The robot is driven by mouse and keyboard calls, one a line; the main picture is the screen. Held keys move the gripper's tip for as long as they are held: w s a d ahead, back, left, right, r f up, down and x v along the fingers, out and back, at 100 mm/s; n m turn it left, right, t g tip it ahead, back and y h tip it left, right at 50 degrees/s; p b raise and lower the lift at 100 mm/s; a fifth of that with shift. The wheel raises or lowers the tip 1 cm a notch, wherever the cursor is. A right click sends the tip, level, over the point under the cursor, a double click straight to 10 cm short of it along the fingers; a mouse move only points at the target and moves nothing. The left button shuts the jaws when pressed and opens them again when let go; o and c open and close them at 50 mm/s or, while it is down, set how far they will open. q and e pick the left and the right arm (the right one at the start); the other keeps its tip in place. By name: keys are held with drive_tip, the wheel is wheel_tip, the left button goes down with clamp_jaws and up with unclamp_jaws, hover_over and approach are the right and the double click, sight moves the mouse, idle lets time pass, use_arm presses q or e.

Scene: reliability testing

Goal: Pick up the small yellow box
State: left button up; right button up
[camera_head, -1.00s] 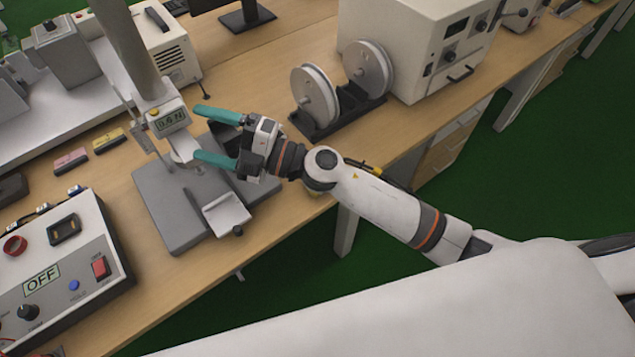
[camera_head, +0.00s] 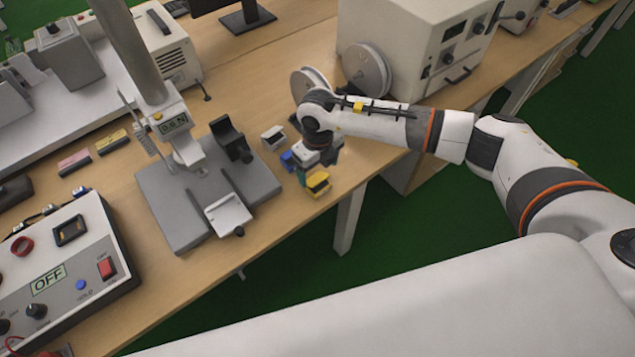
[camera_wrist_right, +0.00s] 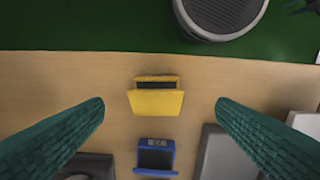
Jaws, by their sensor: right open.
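The small yellow box (camera_head: 318,185) stands on the wooden table near its front edge. In the right wrist view the yellow box (camera_wrist_right: 157,102) lies between the lines of my two teal fingers, a little beyond the tips. My right gripper (camera_head: 304,173) points down over the table, beside the yellow box in the head view. It is open and empty, with a finger on each side in the wrist view (camera_wrist_right: 160,106). The wrist partly hides the fingers in the head view. My left gripper is not in view.
A small blue box (camera_wrist_right: 155,157) sits close to the yellow one, and a small grey box (camera_head: 273,137) lies left of my right gripper. A grey test stand (camera_head: 185,205) is further left. Wire spools (camera_head: 366,72) and a large cream machine (camera_head: 410,45) stand behind. The table's front edge is near.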

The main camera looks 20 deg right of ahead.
sight(320, 180)
drive_tip(key=f, duration=0.2)
drive_tip(key=f+p, duration=0.1)
drive_tip(key=f, duration=0.2)
drive_tip(key=shift+s+d+f+p, duration=0.1)
drive_tip(key=shift+d+f+p, duration=0.2)
drive_tip(key=shift+f+p, duration=0.05)
drive_tip(key=shift+f, duration=0.3)
drive_tip(key=shift+c, duration=0.6)
drive_tip(key=c, duration=0.9)
drive_tip(key=shift+c, duration=0.2)
drive_tip(key=shift+r, duration=0.1)
